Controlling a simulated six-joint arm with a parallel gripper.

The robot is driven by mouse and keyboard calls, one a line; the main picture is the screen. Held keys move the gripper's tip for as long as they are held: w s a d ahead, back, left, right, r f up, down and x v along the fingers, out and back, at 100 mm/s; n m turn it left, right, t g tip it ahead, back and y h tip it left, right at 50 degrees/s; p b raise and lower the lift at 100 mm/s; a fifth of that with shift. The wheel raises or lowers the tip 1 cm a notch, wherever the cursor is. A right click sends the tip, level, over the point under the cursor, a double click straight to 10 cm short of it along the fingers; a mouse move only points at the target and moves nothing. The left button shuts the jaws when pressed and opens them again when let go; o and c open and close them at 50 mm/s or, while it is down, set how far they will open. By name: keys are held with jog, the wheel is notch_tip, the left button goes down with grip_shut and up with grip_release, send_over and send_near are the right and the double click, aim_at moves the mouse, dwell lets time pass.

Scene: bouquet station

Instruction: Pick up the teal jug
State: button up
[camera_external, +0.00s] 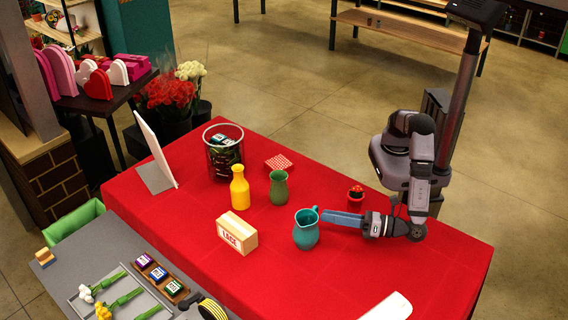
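The teal jug (306,232) stands upright on the red table, right of centre, with its handle on its right side. My gripper (328,218) is low over the table, just right of the jug, with its blue fingers pointing left at the handle. The fingertips are at or very close to the handle; I cannot tell if they touch it or lie around it. The gap between the fingers does not show clearly.
A cream box (236,234), a yellow bottle (240,188) and a green vase (279,188) stand left of the jug. A small red-topped pot (356,196) is close behind my gripper. A wire bin (224,152) is farther back.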

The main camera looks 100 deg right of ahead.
aim_at(316, 213)
jog(key=shift+p+x, duration=1.25)
jog(key=shift+x, duration=0.75)
jog(key=shift+w+d+f, duration=0.1)
jog(key=shift+w+d, duration=0.2)
jog(key=shift+w, duration=0.2)
grip_shut()
